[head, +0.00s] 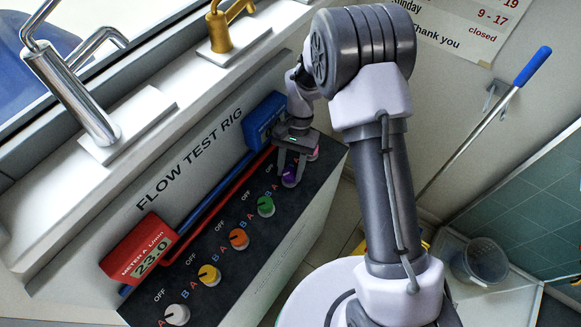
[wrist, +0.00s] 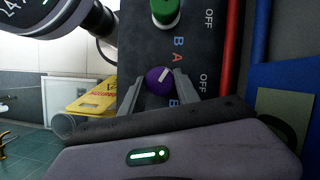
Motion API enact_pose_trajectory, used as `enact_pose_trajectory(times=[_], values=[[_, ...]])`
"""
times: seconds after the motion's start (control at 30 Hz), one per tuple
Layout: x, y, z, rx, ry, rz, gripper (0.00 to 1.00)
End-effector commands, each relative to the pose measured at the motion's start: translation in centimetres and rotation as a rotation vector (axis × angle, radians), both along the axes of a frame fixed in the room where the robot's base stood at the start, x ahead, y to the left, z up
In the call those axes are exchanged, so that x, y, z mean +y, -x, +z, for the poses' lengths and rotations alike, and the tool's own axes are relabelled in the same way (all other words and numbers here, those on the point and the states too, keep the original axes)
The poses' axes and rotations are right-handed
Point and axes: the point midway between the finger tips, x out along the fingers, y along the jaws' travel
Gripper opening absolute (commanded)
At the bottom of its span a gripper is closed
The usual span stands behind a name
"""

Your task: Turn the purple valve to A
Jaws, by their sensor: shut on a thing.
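The purple valve (head: 289,178) is a round knob near the far end of the dark panel (head: 228,230). In the wrist view the purple valve (wrist: 157,82) sits between the two fingers. Its white mark slants to the upper right, roughly toward the red A label (wrist: 177,58). The OFF label (wrist: 203,84) is right of it and a blue B (wrist: 174,103) is below. My gripper (head: 289,172) reaches down over the knob and is shut on it; it also shows in the wrist view (wrist: 158,88). The fingers partly hide the knob in the head view.
A green knob (head: 265,206), an orange knob (head: 239,239), a yellow knob (head: 209,274) and a white knob (head: 177,314) line the panel. A pink knob (head: 314,153) is just beyond my gripper. Red and blue pipes and a red meter (head: 140,252) run along the back.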

Motion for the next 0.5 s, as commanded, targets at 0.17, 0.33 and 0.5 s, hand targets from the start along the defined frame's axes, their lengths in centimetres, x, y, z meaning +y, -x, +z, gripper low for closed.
enact_pose_trajectory(times=[0.17, 0.33, 0.5], values=[[0.01, 0.0, 0.01, 0.0, 0.0, 0.001, 0.0], [0.01, -0.01, 0.01, 0.0, 0.0, 0.0, 0.59], [0.0, 0.0, 0.0, 0.0, 0.0, 0.0, 0.59]])
